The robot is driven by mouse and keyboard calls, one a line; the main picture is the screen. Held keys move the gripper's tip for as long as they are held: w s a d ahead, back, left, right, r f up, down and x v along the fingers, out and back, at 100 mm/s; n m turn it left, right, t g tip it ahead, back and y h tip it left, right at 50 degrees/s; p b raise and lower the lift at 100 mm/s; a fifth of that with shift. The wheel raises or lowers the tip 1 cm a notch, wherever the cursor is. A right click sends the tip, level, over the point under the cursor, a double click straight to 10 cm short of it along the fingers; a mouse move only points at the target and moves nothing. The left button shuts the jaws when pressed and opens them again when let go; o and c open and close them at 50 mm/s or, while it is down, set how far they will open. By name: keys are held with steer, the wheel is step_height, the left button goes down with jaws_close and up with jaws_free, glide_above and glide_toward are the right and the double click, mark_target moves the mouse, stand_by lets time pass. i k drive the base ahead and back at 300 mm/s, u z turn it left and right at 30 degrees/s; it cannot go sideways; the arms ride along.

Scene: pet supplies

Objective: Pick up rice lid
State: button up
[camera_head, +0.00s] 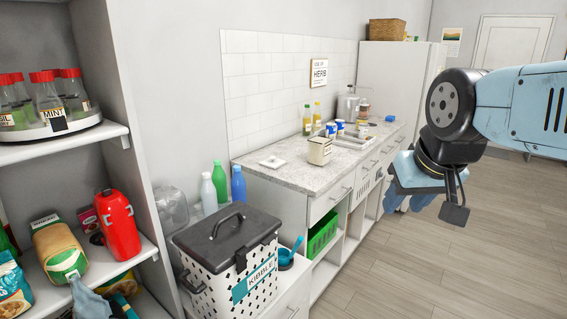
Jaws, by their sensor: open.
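A flat, pale square lid with a small knob (272,163) lies on the near left end of the grey counter (262,178). It looks like the rice lid, but I cannot read any label on it. A small cream box-shaped container (319,151) stands to its right on the counter, with no lid clearly seen on it. My gripper (408,207) hangs at the right, over the floor side of the counter, well apart from the lid. It is open, with nothing seen between its fingers.
A white kibble bin (222,280) with a dark lid stands in front of the counter. Bottles (219,182) stand behind it. Cans (331,131) and taller bottles (307,120) are farther back on the counter. A filled shelf (75,149) is at left. The floor (460,260) at right is clear.

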mark_target(272, 162)
steer(key=u, duration=1.5)
steer(key=i, duration=0.1)
steer(key=z, duration=3.1)
steer(key=i, duration=2.65)
steer(key=u, duration=3.2)
